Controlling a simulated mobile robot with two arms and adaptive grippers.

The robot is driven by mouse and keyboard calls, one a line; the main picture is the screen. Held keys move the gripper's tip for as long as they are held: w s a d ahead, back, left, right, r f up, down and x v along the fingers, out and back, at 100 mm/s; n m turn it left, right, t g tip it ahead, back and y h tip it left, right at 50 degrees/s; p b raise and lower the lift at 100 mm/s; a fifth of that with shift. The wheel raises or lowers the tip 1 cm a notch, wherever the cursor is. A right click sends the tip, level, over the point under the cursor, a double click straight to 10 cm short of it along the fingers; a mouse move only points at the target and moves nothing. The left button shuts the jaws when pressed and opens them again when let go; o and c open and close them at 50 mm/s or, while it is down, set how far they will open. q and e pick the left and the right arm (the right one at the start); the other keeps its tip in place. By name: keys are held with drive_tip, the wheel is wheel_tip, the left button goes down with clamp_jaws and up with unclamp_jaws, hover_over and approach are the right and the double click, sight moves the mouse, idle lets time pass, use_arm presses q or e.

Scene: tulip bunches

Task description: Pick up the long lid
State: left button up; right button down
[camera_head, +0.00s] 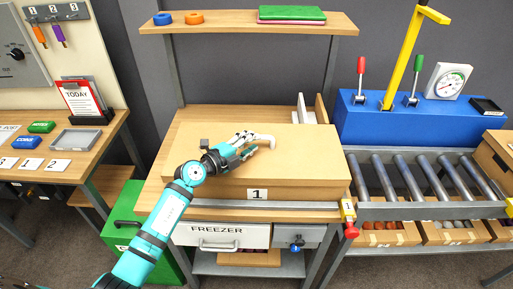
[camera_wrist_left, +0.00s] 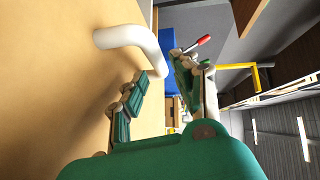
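The long lid (camera_head: 305,158) is a wide, flat wooden panel on the middle workbench, above a front edge marked "1". A white bent handle (camera_head: 265,140) stands on it and shows large in the left wrist view (camera_wrist_left: 128,38). My left gripper (camera_head: 250,147) is just left of the handle, low over the lid. In the left wrist view its fingers (camera_wrist_left: 159,68) are spread, with the free end of the handle at the gap between the fingertips. Contact cannot be told. My right gripper is not in view.
A white upright piece (camera_head: 301,108) stands behind the lid. A shelf (camera_head: 230,22) with rings and a green book hangs above. On the right are a blue console (camera_head: 365,125) with levers and a roller conveyor (camera_head: 400,175). A freezer drawer (camera_head: 222,236) is below.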

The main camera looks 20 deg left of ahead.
use_arm(q)
drive_tip(key=x, duration=0.4)
drive_tip(key=shift+f, duration=0.2)
drive_tip(key=shift+r, duration=0.1)
drive_tip(key=shift+c, duration=0.7)
clamp_jaws()
